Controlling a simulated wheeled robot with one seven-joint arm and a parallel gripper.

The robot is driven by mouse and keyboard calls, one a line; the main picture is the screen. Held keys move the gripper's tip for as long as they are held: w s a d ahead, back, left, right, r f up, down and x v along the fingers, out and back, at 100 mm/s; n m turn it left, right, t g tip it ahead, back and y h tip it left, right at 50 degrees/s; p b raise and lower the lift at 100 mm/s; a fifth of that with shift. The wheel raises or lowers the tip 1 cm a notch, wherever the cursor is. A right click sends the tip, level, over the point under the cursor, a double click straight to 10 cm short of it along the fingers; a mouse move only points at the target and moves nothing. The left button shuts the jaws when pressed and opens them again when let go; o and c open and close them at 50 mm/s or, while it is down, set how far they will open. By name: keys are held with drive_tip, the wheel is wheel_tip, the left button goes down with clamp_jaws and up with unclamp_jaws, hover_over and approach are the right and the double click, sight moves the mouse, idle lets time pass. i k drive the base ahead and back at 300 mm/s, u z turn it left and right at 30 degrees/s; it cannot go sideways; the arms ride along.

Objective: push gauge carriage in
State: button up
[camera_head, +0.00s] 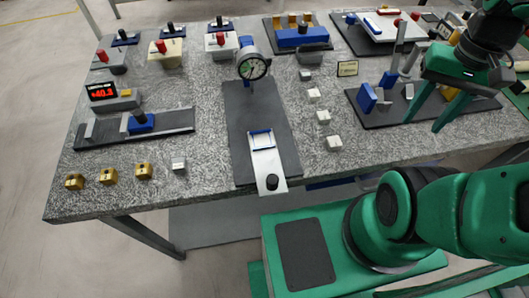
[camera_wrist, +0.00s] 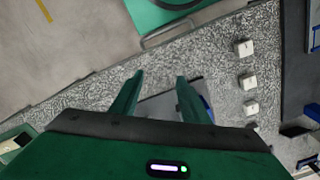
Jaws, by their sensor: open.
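The gauge carriage (camera_head: 268,163), a white slide with a blue frame and a black knob, sits at the near end of a dark base plate (camera_head: 262,115). Its front end reaches past the plate's near edge. A round dial gauge (camera_head: 253,68) with a blue mount stands at the far end, with a clear gap before the carriage. My gripper (camera_head: 422,125) is open and empty, well to the right of the carriage, above another fixture. In the wrist view the open fingers (camera_wrist: 158,78) have nothing between them. A dark plate edge with a blue part shows at the right border there.
Several white blocks (camera_head: 323,116) stand right of the base plate. A dark fixture with a blue block (camera_head: 367,97) lies under my gripper. On the left are a red display (camera_head: 102,91), a blue slide (camera_head: 140,123) and several brass blocks (camera_head: 108,176).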

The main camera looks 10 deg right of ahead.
sight(269, 176)
drive_tip(key=u, duration=0.2)
drive_tip(key=k, duration=1.2)
drive_tip(key=z, duration=0.15)
drive_tip(key=i, duration=0.45)
